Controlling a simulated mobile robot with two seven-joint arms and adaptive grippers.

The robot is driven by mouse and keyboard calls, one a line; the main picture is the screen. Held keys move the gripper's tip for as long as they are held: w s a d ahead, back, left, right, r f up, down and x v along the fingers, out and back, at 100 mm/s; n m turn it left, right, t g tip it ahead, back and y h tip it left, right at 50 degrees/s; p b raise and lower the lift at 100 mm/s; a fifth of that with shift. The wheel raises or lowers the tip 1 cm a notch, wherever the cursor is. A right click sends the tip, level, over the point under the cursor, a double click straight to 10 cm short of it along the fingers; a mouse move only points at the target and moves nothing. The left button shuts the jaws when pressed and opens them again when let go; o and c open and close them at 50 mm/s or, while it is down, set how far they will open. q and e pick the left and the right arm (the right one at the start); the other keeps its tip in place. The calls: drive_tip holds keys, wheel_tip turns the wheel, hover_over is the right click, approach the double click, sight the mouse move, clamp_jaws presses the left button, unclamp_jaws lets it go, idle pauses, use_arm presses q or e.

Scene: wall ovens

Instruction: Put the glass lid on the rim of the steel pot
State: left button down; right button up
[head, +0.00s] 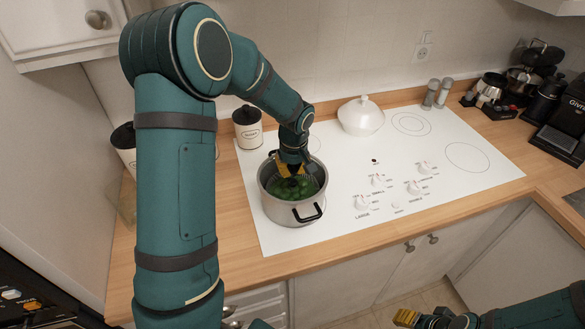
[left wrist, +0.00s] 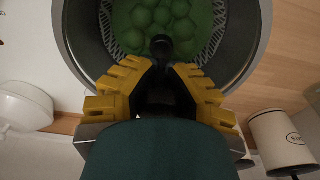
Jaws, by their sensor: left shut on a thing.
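The steel pot (head: 290,209) stands at the left of the white cooktop, with round green food inside. My left gripper (head: 292,169) reaches down over the pot's opening. In the left wrist view its yellow fingers (left wrist: 162,70) are shut on the black knob (left wrist: 161,45) of the glass lid. The clear glass is hard to make out; the green food shows through around the knob. The pot's rim (left wrist: 254,45) curves around it. I cannot tell whether the lid touches the rim. My right gripper (head: 407,317) is at the bottom edge, away from the pot, its jaw opening unclear.
A white lidded dish (head: 361,118) stands behind the pot on the cooktop (head: 330,228). A white canister (head: 248,129) is at the back left. Two shakers (head: 437,94) and a coffee machine (head: 565,125) are at the right. The cooktop's right side is clear.

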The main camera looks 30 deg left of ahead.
use_arm(q)
drive_tip(key=shift+f, duration=0.3)
drive_tip(key=c, duration=1)
unclamp_jaws()
drive_tip(key=shift+r, duration=0.1)
drive_tip(key=r, duration=0.8)
drive_tip(key=s+d+r, duration=0.1)
drive_tip(key=r, duration=0.2)
drive_tip(key=shift+r, duration=0.4)
